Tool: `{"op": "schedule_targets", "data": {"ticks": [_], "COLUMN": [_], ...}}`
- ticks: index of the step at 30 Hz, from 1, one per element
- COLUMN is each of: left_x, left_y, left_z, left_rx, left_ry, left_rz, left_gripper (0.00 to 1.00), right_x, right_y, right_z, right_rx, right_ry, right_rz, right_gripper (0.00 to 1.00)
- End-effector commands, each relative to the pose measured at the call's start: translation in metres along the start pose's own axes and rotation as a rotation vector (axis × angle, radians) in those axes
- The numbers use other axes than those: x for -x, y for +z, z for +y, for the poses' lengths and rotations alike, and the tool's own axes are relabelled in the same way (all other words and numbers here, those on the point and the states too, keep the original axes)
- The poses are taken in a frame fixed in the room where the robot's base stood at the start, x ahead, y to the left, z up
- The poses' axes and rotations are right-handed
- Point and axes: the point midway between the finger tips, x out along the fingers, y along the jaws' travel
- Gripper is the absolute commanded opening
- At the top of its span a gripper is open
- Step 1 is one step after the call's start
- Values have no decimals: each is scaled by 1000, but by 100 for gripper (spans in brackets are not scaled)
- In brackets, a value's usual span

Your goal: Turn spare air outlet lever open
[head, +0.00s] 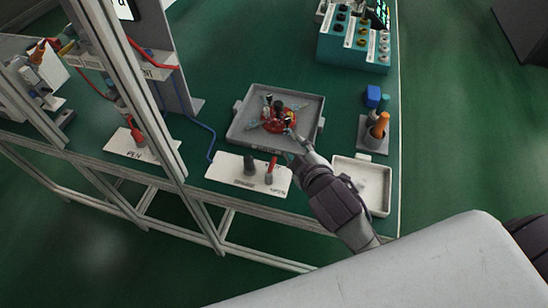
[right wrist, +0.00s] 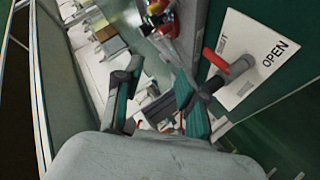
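The spare air outlet plate (head: 222,169) is a white card at the table's front edge, with a dark fitting (head: 249,164) and a red lever (head: 272,164) on a grey hub. In the right wrist view the red lever (right wrist: 215,59) points toward the word SHUT, away from OPEN on the plate (right wrist: 262,38). My right gripper (head: 291,148) is just right of and beyond the lever. The right wrist view shows its fingers (right wrist: 158,85) spread, with nothing between them and the lever outside the right finger. Contact cannot be told. My left gripper is out of view.
A grey tray (head: 238,128) with a red part stands behind the plate. A white tray (head: 377,206) lies to the right, near a holder with an orange handle (head: 380,124). A metal frame post (head: 125,85) and another red-levered plate (head: 118,145) stand left.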

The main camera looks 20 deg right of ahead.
Motion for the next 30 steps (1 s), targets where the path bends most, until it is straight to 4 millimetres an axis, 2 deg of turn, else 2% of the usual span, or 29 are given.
{"op": "schedule_targets", "data": {"ticks": [1, 2, 4, 6, 8, 9, 11, 13, 15, 17, 18, 20, 22, 24, 27, 30], "left_x": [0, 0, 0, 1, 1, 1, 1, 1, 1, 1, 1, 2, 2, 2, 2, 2], "left_y": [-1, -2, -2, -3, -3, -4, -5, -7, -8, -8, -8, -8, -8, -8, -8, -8], "left_z": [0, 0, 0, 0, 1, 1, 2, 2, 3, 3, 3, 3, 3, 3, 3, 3], "left_rx": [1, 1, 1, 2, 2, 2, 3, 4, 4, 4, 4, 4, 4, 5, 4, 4], "left_ry": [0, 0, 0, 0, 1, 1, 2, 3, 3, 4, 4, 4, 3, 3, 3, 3], "left_rz": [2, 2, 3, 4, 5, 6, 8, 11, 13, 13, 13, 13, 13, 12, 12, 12], "left_gripper": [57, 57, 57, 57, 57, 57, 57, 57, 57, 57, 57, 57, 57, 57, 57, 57], "right_x": [-6, -7, 0, 19, 42, 58, 81, 99, 106, 100, 91, 71, 44, 20, -2, -11], "right_y": [-36, -60, -120, -181, -225, -249, -274, -286, -278, -258, -240, -205, -163, -126, -86, -63], "right_z": [23, 35, 59, 70, 66, 57, 36, 3, -30, -54, -65, -71, -62, -40, -4, 23], "right_rx": [126, 212, 444, 714, 955, 1121, 1373, 1673, 1981, 2249, -2234, -2039, -1834, -1663, -1486, -1385], "right_ry": [93, 155, 321, 509, 675, 786, 950, 1133, 1298, 1414, -1354, -1148, -920, -718, -499, -368], "right_rz": [122, 199, 393, 595, 761, 865, 1019, 1193, 1367, 1519, -1498, -1368, -1251, -1173, -1112, -1089], "right_gripper": [40, 40, 40, 40, 40, 40, 40, 40, 40, 40, 40, 40, 40, 40, 40, 40]}}
